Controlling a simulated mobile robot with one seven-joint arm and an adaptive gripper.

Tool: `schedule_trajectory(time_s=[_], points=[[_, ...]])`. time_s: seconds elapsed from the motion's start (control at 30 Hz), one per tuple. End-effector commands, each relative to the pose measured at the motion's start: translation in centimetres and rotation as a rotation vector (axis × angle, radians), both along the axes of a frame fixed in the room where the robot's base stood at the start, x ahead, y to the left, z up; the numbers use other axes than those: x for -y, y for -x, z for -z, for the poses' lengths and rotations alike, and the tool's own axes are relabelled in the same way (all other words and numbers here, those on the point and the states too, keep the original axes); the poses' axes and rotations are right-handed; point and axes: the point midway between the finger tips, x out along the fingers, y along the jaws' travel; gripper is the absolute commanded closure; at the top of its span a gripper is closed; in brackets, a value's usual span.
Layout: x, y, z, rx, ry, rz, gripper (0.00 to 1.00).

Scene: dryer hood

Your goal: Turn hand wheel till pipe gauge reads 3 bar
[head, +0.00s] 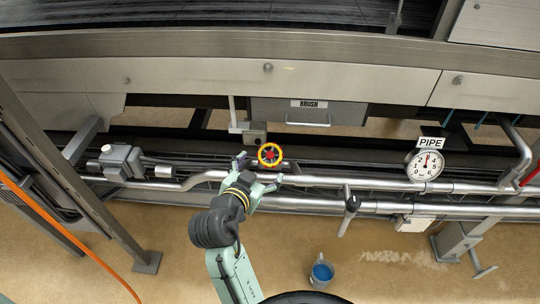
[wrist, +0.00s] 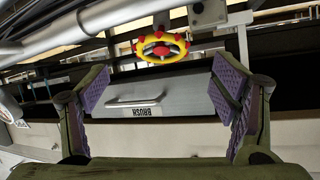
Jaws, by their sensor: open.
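The hand wheel (head: 270,154) has a yellow rim and a red hub and sits on the pipework in the middle of the head view. It also shows in the wrist view (wrist: 161,47), between and beyond my fingertips. The pipe gauge (head: 425,165) is a white dial under a PIPE label (head: 431,143), on the right. Its needle points roughly upward, near the 3, but the exact reading is too small to tell. My gripper (head: 259,174) is open and empty, just below the wheel and apart from it. In the wrist view its purple-padded fingers (wrist: 165,88) are spread wide.
Steel pipes (head: 380,207) run across the front. A black-handled lever (head: 351,204) stands right of my gripper. A BRUSH drawer (head: 308,113) lies behind the wheel.

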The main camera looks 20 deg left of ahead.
Motion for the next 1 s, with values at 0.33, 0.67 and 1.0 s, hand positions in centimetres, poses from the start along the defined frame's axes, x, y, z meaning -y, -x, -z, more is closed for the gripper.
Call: schedule_trajectory(time_s=[0.33,0.67,1.0], points=[[-0.1,-6.1,2.3,-0.001,-0.001,-0.002,0.20],[-0.2,-8.7,3.4,0.001,-0.002,-0.005,0.20],[-0.2,-8.8,3.5,0.001,-0.002,-0.005,0.26]])
